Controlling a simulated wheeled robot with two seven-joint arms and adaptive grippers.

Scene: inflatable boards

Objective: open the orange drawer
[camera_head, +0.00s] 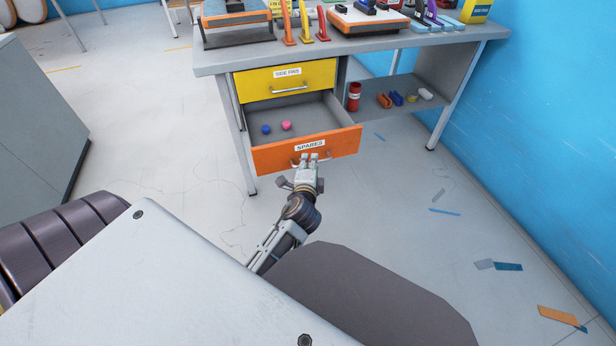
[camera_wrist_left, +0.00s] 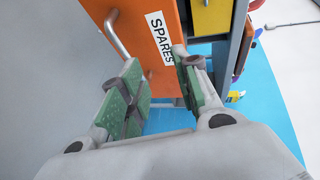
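The orange drawer (camera_head: 270,160), labelled SPARES, is pulled well out from under the workbench, and its grey inside shows. A small blue ball-like piece (camera_head: 266,129) and a pink one (camera_head: 286,126) lie in it. My left gripper (camera_head: 313,159) is at the middle of the drawer front, by its metal handle (camera_head: 296,163). In the left wrist view, the green-padded fingers (camera_wrist_left: 160,88) are apart, with the orange front (camera_wrist_left: 172,18) beyond them. The handle (camera_wrist_left: 117,35) runs down behind the left finger; whether it touches is unclear. My right gripper is not in view.
A shut yellow drawer (camera_head: 260,84) labelled SIDE FINS sits just above. The workbench top (camera_head: 460,38) carries tools and boxes. A side shelf (camera_head: 405,92) holds a red can and small items. A grey cabinet (camera_head: 40,120) stands left. The floor before the drawer is mostly clear.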

